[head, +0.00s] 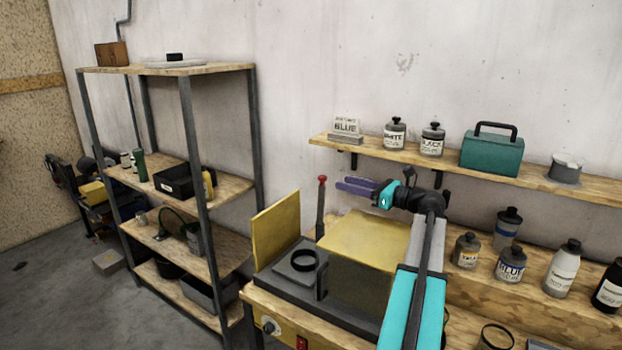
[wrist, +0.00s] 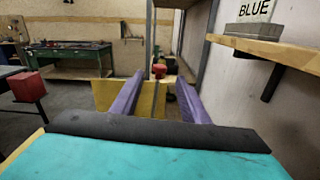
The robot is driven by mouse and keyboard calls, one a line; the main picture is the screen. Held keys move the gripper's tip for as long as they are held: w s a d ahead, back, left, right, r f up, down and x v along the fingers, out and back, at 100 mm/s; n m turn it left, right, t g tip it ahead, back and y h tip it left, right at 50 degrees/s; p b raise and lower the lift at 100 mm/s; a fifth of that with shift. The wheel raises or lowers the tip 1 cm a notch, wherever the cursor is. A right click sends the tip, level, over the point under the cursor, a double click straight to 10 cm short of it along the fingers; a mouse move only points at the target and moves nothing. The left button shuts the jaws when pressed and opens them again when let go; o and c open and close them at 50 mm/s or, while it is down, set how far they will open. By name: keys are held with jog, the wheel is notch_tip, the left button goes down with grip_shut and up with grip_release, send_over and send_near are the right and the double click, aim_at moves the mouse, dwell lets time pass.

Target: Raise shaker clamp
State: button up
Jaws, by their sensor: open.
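The shaker (head: 285,280) sits on the wooden bench, with a dark base, a dark ring (head: 303,260) on it and yellow panels (head: 277,228) around it. A dark upright lever with a red knob (head: 322,180) rises at its back; I take it to be the clamp's handle. My gripper (head: 347,187) has purple fingers pointing left toward the knob, just right of it. In the wrist view the red knob (wrist: 159,71) shows ahead, between the two open fingers (wrist: 159,88). I see no contact.
A wall shelf (head: 550,182) with a BLUE sign, paint bottles and a teal case is on the right. More bottles stand on the lower ledge (head: 575,305). A metal rack (head: 190,150) stands left of the bench. The wrist view shows a green workbench (wrist: 70,60) far off.

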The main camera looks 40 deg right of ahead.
dwell(0.3)
jog(key=p+x, duration=0.4)
jog(key=x, duration=0.9)
jog(key=shift+w+p, duration=0.35)
jog(key=shift+a+r, duration=0.1)
jog(key=shift+c, duration=0.2)
grip_shut()
